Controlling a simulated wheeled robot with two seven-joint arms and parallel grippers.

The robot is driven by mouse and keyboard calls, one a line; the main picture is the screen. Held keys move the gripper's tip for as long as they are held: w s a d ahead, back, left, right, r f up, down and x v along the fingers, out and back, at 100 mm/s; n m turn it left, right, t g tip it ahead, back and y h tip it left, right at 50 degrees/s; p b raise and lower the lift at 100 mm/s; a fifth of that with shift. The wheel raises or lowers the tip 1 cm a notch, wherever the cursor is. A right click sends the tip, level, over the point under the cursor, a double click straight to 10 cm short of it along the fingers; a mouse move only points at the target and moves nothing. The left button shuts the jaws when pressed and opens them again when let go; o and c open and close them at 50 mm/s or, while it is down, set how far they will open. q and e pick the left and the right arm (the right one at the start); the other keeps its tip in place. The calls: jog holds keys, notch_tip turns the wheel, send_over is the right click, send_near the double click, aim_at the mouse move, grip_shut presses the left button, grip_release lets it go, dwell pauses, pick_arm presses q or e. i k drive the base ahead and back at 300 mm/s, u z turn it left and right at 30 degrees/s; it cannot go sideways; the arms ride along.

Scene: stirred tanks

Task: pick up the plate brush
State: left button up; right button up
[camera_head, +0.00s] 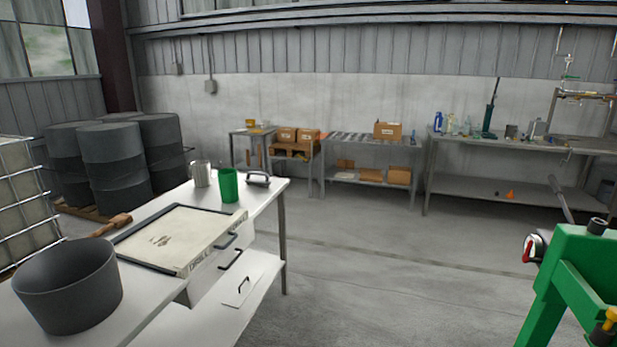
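Two things on the white table could be the plate brush, and I cannot tell which it is. One is a brown wooden-handled tool (111,225) lying by the left edge of the framed tray (137,262), its far end dark or hidden. The other is a dark grey block with an arched handle (258,180) near the table's far right corner, just right of a green cup (228,186). Neither of my grippers is in view, and nothing is touching these things.
A dark grey pot (69,286) stands on the table's near end, and a metal mug (201,174) stands by the cup. A green machine frame (570,275) is at the right. Open floor (400,265) lies between. Drums (113,157) stand behind left.

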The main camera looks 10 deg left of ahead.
aim_at(249, 180)
jog(key=z, duration=0.2)
jog(key=i, duration=1.55)
jog(key=u, duration=0.85)
